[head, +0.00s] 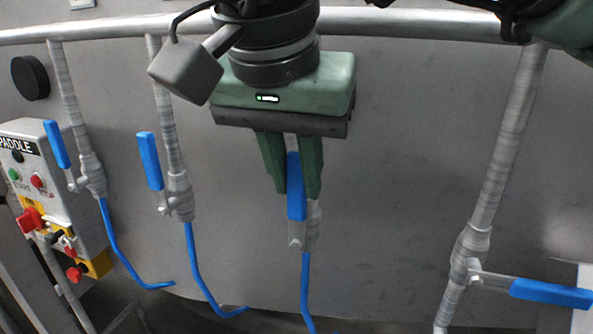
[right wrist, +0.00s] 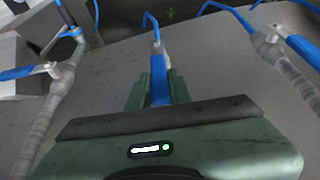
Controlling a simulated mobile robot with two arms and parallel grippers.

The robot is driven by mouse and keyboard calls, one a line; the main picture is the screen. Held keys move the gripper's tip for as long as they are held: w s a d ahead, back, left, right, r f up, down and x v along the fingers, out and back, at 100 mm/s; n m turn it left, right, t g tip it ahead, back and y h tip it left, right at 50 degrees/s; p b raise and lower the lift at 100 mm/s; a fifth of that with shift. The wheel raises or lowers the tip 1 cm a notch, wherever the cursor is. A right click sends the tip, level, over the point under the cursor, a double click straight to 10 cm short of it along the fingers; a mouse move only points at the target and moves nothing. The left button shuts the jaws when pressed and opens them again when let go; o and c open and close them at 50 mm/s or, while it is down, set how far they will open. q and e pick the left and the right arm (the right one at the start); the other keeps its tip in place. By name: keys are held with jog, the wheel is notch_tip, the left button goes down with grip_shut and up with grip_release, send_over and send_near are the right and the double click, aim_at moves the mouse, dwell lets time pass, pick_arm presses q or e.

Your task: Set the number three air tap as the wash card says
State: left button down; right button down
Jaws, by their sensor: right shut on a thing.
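A row of air taps with blue lever handles hangs from a steel pipe along the grey tank wall. My right gripper (head: 297,190) is shut on the blue handle of the third tap from the left (head: 297,205), with a green finger on each side. The handle stands upright, roughly in line with its pipe. The handle also shows between the fingers in the right wrist view (right wrist: 158,92). The first handle (head: 57,145) and second handle (head: 150,161) are also near upright. The far right handle (head: 550,293) lies sideways. No tap numbers or card text are readable. My left gripper is out of view.
A paddle control box (head: 40,165) with buttons and a red knob stands at the left. Blue hoses (head: 200,270) hang under the taps. The steel rail (head: 400,22) runs across the top. The wall between the third tap and the far right pipe (head: 505,140) is clear.

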jog(key=shift+s+d+f+m+t+y+b, duration=0.3)
jog(key=shift+d+y+b, duration=0.7)
jog(key=shift+b, duration=0.9)
jog(key=shift+s+d+f+m+t+y+b, duration=0.4)
jog(key=shift+d+y+b, duration=0.5)
jog(key=shift+b, duration=1.05)
jog(key=shift+s+d+f+m+t+y+b, duration=0.15)
jog(key=shift+d+t+y+b, duration=0.45)
jog(key=shift+y+b, duration=0.95)
jog(key=shift+d+h+b, duration=0.15)
jog(key=shift+h+b, duration=0.2)
jog(key=c, duration=1.6)
grip_release()
jog(key=o, duration=0.3)
jog(key=shift+w, duration=0.15)
jog(key=shift+v, duration=3.85)
jog(key=shift+w+d, duration=0.1)
jog(key=shift+c, duration=0.2)
